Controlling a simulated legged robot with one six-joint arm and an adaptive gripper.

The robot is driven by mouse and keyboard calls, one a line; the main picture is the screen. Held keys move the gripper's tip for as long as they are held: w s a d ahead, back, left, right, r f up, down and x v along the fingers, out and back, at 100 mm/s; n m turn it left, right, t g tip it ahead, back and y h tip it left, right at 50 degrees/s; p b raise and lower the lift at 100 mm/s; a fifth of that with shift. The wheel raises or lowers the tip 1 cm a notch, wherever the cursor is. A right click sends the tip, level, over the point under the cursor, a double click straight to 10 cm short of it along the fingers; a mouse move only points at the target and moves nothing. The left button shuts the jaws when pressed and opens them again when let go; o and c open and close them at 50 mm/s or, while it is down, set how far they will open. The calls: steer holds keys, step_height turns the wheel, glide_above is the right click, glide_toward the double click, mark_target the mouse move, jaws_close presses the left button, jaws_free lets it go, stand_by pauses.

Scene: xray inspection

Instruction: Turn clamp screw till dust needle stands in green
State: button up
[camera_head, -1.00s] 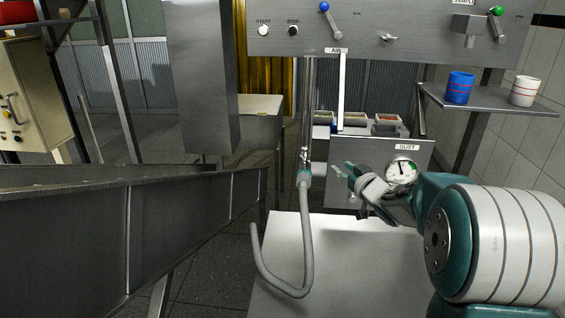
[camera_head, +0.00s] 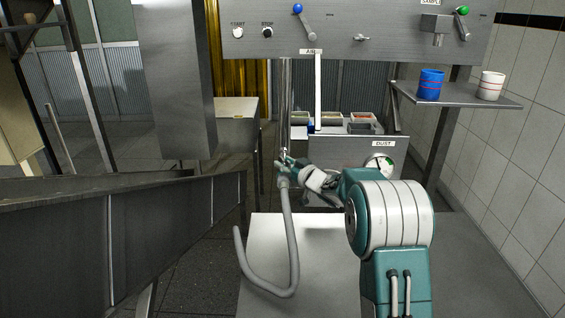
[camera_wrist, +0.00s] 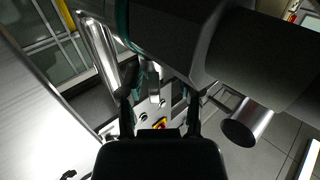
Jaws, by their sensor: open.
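The dust gauge (camera_head: 378,163), a round white dial with a green band, sits under the DUST label. My arm covers part of it, and I cannot read the needle. The grey hose (camera_head: 290,235) hangs from a vertical metal pipe (camera_head: 286,105). The clamp screw cannot be made out clearly at the joint, where my fingers overlap the view. My gripper (camera_head: 286,172) is open at the hose's upper end; whether it touches is unclear. In the wrist view, my open gripper (camera_wrist: 160,108) has a small pale metal piece (camera_wrist: 154,88) beyond and between its fingers.
A white table top (camera_head: 335,250) lies below my arm. A steel chute (camera_head: 150,225) fills the left. A shelf (camera_head: 455,96) with a blue cup (camera_head: 431,84) and a white cup (camera_head: 491,85) is at the right. The control panel (camera_head: 335,30) spans the top.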

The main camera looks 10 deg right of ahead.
steer(key=shift+w, duration=0.3)
steer(key=shift+w+d, duration=0.1)
steer(key=shift+d, duration=0.05)
jaws_close()
steer(key=shift+a, duration=0.2)
steer(key=shift+m+t+h, duration=0.3)
steer(key=shift+m+h, duration=0.1)
steer(key=shift+h, duration=0.2)
